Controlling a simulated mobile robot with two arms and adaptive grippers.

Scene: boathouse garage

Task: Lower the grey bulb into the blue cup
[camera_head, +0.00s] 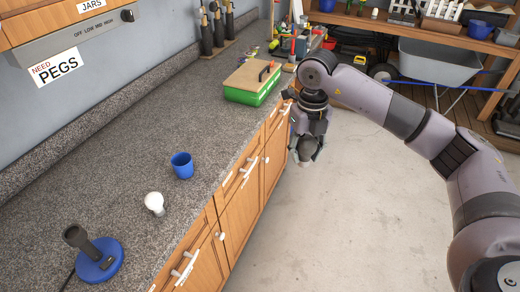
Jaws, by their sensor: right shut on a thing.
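The blue cup (182,166) stands upright on the speckled grey counter, left of the picture's middle. My right gripper (307,154) points down beyond the counter's front edge, over the floor, well to the right of the cup. It is shut on a rounded grey thing, the grey bulb (306,148), partly hidden by the fingers. My left gripper is not in view.
A white bulb (154,203) lies on the counter near the cup. A blue-based stand with a dark upright holder (97,260) is at the near left. A green box with a wooden lid (252,82) sits farther back. A grey wheelbarrow (438,62) stands on the floor behind my right arm.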

